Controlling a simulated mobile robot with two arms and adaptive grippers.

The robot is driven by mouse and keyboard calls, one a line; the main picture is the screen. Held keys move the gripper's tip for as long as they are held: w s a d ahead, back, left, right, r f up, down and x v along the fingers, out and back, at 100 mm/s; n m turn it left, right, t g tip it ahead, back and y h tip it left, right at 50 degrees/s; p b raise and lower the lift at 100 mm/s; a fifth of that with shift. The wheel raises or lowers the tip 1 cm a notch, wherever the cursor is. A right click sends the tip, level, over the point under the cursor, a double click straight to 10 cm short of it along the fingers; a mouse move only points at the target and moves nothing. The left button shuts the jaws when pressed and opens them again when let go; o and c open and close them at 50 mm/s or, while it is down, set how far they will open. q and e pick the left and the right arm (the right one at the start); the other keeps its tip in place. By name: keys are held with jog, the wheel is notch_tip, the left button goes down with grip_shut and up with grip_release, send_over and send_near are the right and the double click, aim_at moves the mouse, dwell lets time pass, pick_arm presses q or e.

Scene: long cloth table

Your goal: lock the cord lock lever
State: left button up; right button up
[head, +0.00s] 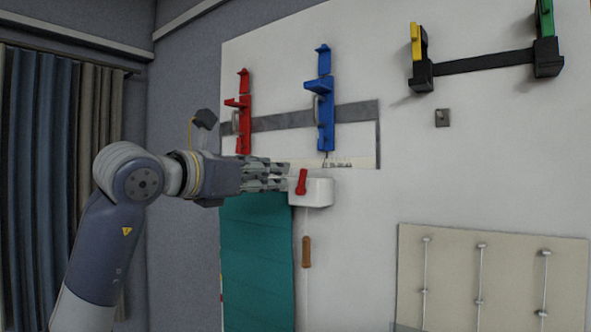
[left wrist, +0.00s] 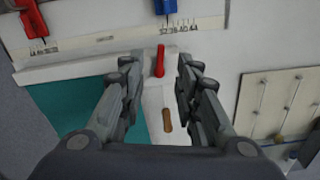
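The cord lock lever (head: 301,181) is a small red lever on a white housing (head: 318,193) at the right end of the blind's head. In the head view it stands nearly upright, tilted slightly. My left gripper (head: 287,178) is level with it, just to its left in the picture. In the left wrist view the red lever (left wrist: 160,62) shows between and beyond the two spread fingertips of my left gripper (left wrist: 156,66), with nothing gripped. A cord with a brown wooden handle (head: 306,252) hangs below the housing. My right gripper is in neither view.
Red (head: 243,113) and blue (head: 323,100) clamps sit on a grey strip above. A beige panel with rods (head: 490,280) is at lower right. Curtains (head: 55,180) hang at far left.

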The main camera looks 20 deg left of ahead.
aim_at(301, 173)
pick_arm(q)
jog(key=p+x, duration=0.3)
jog(key=x, duration=0.4)
jog(key=shift+w+d+r, duration=0.1)
jog(key=shift+w+d, duration=0.1)
jog(key=shift+w, duration=0.15)
jog(key=shift+w+d+p, duration=0.15)
jog(key=shift+w+p, duration=0.2)
jog(key=shift+w, duration=0.2)
grip_shut()
